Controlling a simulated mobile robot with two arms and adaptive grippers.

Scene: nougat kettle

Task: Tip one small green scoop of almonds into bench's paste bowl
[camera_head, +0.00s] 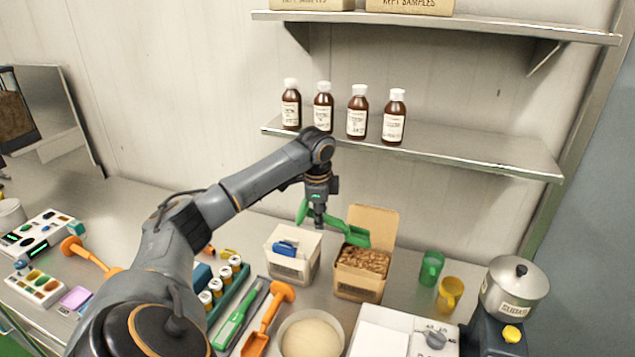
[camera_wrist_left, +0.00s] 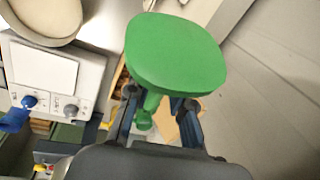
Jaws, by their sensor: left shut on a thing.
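My left gripper (camera_head: 319,215) is shut on the handle of a green scoop (camera_head: 356,236), near the open almond box. The left wrist view shows the scoop's broad green head (camera_wrist_left: 175,52) beyond the fingers (camera_wrist_left: 158,110); its contents cannot be seen. The cardboard box (camera_head: 356,290) with raised flap holds brown almonds (camera_head: 364,260), just below the scoop head. The paste bowl (camera_head: 284,331), with pale beige paste, stands at the bottom edge of the head view, left of a white appliance. My right gripper is not in view.
A white bin (camera_head: 293,268) with a blue item stands left of the almond box. Green (camera_head: 431,267) and yellow (camera_head: 450,293) cups and a steel pot (camera_head: 514,290) stand right. An orange scoop (camera_head: 268,320) lies beside the bowl. The bottle shelf (camera_head: 430,150) overhangs behind.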

